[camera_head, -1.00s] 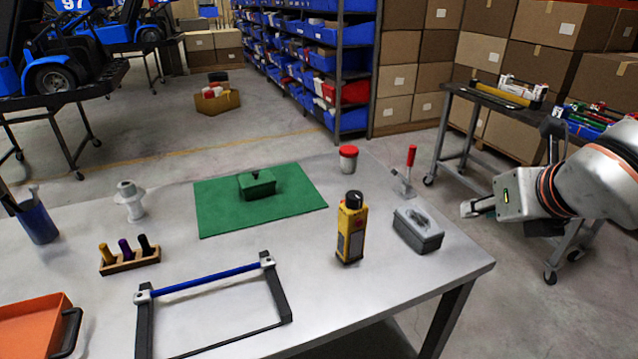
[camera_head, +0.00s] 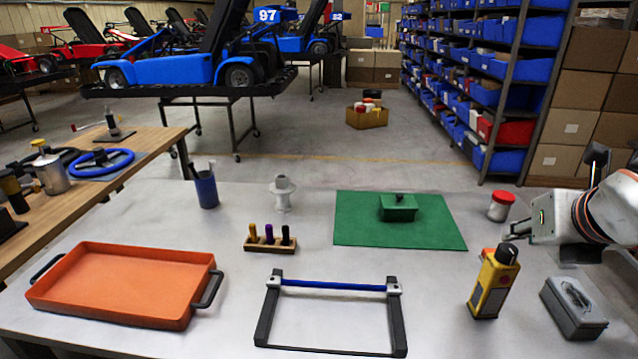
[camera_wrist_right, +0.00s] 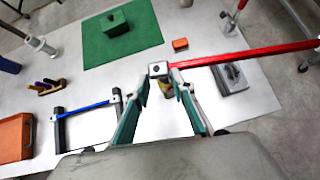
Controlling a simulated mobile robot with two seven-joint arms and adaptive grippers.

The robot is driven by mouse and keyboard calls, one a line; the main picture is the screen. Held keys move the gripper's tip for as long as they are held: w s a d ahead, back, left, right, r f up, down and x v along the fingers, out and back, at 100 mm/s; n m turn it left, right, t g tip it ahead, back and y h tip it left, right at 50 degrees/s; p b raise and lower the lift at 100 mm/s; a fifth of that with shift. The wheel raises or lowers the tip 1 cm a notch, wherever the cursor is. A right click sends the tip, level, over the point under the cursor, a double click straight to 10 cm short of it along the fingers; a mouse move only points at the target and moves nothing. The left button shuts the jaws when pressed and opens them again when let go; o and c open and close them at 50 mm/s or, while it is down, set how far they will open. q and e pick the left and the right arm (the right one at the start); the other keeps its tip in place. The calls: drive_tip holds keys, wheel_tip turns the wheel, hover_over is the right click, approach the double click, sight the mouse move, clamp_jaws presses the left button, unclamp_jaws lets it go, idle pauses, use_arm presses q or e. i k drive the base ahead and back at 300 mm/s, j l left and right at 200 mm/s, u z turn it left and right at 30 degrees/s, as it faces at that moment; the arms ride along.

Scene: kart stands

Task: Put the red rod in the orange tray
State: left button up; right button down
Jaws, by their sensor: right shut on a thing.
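The red rod (camera_wrist_right: 245,54) shows in the right wrist view with pale metal ends. My right gripper (camera_wrist_right: 160,84) is shut on it near its left end; the rod sticks out to the right. In the head view my right gripper (camera_head: 511,232) is above the table's right side, near the yellow tester, and I cannot make out the rod there. The orange tray (camera_head: 60,303) lies empty at the table's front left, far from this gripper; part of it shows at the left edge of the wrist view (camera_wrist_right: 30,122). My left gripper is not in view.
Between gripper and tray stand a black frame with a blue bar (camera_head: 330,286), a small wooden holder with pegs (camera_head: 270,246) and the yellow tester (camera_head: 492,285). A green mat (camera_head: 350,232) with a green box lies behind. A grey case (camera_head: 573,308) is at right.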

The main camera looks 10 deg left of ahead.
sight(114, 302)
drive_tip(key=l+u, duration=0.15)
drive_tip(key=u, duration=2.3)
